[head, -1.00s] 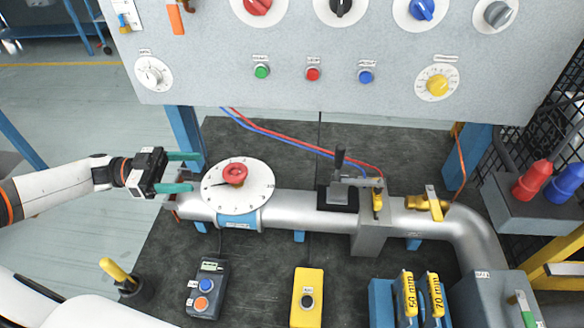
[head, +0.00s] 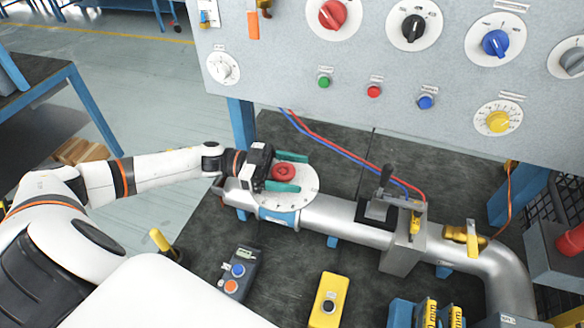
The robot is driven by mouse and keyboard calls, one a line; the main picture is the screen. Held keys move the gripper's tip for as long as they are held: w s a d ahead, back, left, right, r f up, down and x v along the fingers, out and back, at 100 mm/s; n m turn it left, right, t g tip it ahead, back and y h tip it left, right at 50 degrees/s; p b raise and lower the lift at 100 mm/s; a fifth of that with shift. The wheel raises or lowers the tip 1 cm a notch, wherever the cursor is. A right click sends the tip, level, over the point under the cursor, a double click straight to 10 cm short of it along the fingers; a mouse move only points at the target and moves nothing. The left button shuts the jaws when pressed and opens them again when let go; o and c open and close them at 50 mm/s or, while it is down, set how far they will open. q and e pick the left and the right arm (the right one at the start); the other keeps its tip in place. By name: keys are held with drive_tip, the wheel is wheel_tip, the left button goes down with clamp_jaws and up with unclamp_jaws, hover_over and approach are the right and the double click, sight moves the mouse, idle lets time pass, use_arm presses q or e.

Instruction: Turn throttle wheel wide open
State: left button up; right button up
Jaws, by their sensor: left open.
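The throttle wheel is a small red knob (head: 284,172) on a round white dial plate (head: 304,191) with marks near its rim. The dial sits on top of a silver pipe (head: 345,222) by a blue collar. My left gripper (head: 290,172) is open, with its two green fingers on the far and near sides of the red knob. I cannot tell whether the fingers touch it. The gripper body hides the left part of the dial, and the pointer cannot be made out. My right gripper is not in view.
A grey panel (head: 400,75) with knobs and buttons stands behind the pipe. A grey button box (head: 237,272) and a yellow box (head: 329,300) lie in front.

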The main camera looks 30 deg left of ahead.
use_arm(q)
drive_tip(key=shift+d, duration=0.1)
